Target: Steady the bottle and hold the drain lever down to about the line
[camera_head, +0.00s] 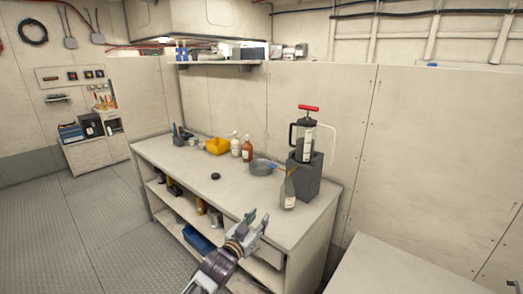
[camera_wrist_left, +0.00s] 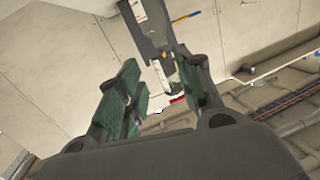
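A clear bottle (camera_head: 288,194) with a pale label stands upright near the front right edge of the bench, in front of a dark grey stand (camera_head: 309,182). A clear cylinder device (camera_head: 302,140) with a red T-handle (camera_head: 308,108) sits on that stand; its red handle also shows in the left wrist view (camera_wrist_left: 178,100). A small orange part (camera_head: 281,167) shows behind the bottle; I cannot tell whether it is the drain lever. My left gripper (camera_head: 252,219) is open and empty, left of the bottle and apart from it. My right gripper is not in view.
The bench (camera_head: 235,200) has clear room left of the bottle. A grey pan (camera_head: 262,167), a brown bottle (camera_head: 247,150), a white spray bottle (camera_head: 235,146) and a yellow bin (camera_head: 217,146) stand along the back. A small black disc (camera_head: 215,176) lies mid-bench.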

